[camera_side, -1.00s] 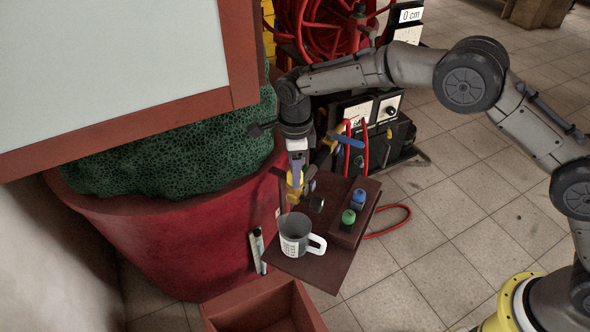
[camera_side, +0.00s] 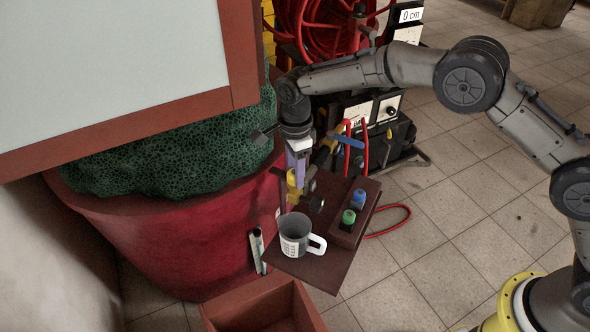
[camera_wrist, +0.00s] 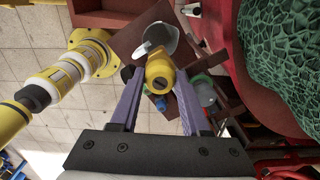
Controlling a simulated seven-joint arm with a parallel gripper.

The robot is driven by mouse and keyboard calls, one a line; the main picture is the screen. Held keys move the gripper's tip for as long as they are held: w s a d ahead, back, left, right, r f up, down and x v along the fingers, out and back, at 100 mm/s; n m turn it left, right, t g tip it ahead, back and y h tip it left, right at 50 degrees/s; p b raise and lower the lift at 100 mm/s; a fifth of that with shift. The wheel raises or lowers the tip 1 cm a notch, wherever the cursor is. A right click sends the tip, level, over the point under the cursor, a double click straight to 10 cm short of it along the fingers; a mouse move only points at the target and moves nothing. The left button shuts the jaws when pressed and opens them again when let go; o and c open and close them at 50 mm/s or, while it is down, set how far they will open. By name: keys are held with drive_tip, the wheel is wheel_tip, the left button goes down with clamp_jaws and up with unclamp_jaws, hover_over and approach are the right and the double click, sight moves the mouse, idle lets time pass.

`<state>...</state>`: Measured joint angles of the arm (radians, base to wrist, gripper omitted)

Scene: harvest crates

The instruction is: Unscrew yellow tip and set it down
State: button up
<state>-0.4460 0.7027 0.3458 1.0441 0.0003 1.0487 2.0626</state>
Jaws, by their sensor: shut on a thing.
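The yellow tip (camera_wrist: 159,72) is between the purple fingers of my gripper (camera_wrist: 154,78) in the wrist view. My gripper is shut on it. In the side view my gripper (camera_side: 295,174) points down above the back of a small brown shelf, with the yellow tip (camera_side: 291,180) at its fingers. Dark round knobs and yellow parts (camera_side: 318,203) show close to the right of the fingers. I cannot tell whether the tip is still joined to anything.
A grey-white mug (camera_side: 294,238) stands on the brown shelf (camera_side: 313,271), below my gripper. A green-capped piece (camera_side: 348,217) and a blue-capped piece (camera_side: 358,195) stand in a brown block to its right. A big red pot (camera_side: 190,235) is at left, an open brown box (camera_side: 222,312) below.

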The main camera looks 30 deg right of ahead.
drive_tip(key=shift+n, duration=0.9)
drive_tip(key=shift+n, duration=0.8)
drive_tip(key=shift+n, duration=0.7)
drive_tip(key=shift+n, duration=1.1)
